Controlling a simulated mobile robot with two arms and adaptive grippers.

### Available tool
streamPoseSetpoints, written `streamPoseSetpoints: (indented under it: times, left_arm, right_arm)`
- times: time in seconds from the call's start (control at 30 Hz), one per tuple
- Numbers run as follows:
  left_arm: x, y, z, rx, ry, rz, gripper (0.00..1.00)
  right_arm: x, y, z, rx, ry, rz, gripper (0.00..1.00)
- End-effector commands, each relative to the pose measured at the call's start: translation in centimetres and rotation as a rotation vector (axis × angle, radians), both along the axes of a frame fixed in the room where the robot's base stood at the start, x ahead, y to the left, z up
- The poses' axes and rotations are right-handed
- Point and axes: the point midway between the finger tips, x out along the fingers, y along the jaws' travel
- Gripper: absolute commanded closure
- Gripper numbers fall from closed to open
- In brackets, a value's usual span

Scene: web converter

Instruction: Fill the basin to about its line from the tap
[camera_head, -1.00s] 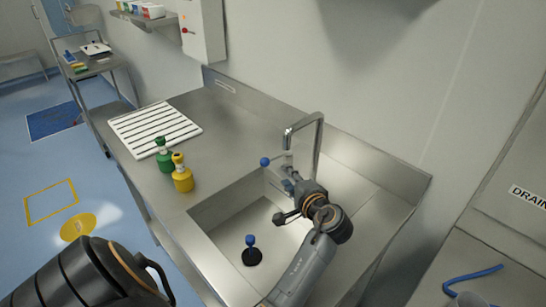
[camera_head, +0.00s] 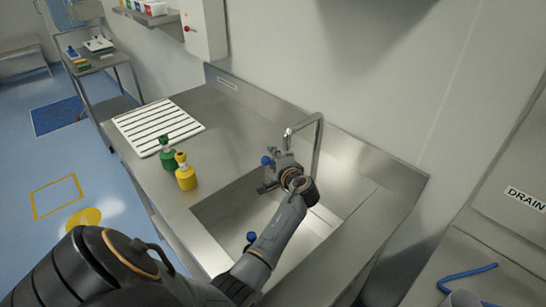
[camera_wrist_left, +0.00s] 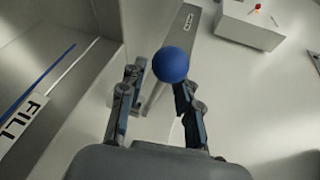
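The steel basin (camera_head: 225,213) is sunk in the counter. The curved tap (camera_head: 318,140) stands at its back edge, with a blue ball knob (camera_head: 266,160) beside it. My left gripper (camera_head: 268,176) is at this knob. In the left wrist view its fingers (camera_wrist_left: 154,82) are apart, with the blue knob (camera_wrist_left: 171,64) at the tips, nearer the right finger; I cannot tell whether they touch. A FILL label (camera_wrist_left: 24,124) and blue line (camera_wrist_left: 48,76) show at the left there. A blue-topped plug (camera_head: 251,237) is partly hidden by my arm. I see no clear water stream. My right gripper is out of view.
A green bottle (camera_head: 168,157) and a yellow bottle (camera_head: 186,177) stand left of the basin, near a white ribbed mat (camera_head: 150,122). A wall rises behind the counter. A DRAIN-labelled unit (camera_head: 500,225) with a blue handle (camera_head: 467,277) is at the right.

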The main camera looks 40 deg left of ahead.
Motion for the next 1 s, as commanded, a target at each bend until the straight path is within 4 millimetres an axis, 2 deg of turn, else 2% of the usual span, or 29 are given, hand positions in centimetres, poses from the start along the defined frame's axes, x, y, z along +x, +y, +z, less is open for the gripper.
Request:
streamPoseSetpoints:
  times: [0.27,0.4,0.43,0.77,1.0]
  left_arm:
    - [0.0,0.1,0.0,0.0,-0.001,0.0,0.69]
    - [0.0,0.1,0.0,0.0,0.0,0.0,0.98]
    - [0.0,0.1,0.0,0.0,0.0,0.0,1.0]
    - [0.0,0.2,0.0,0.001,0.001,-0.011,1.0]
    - [0.1,1.8,0.5,0.004,0.006,-0.2,1.0]
  right_arm:
    - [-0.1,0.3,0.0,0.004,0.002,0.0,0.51]
    - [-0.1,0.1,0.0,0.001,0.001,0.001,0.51]
    - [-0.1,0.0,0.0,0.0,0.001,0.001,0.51]
    - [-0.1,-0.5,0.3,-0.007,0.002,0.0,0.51]
    - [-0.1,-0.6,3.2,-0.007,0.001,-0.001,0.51]
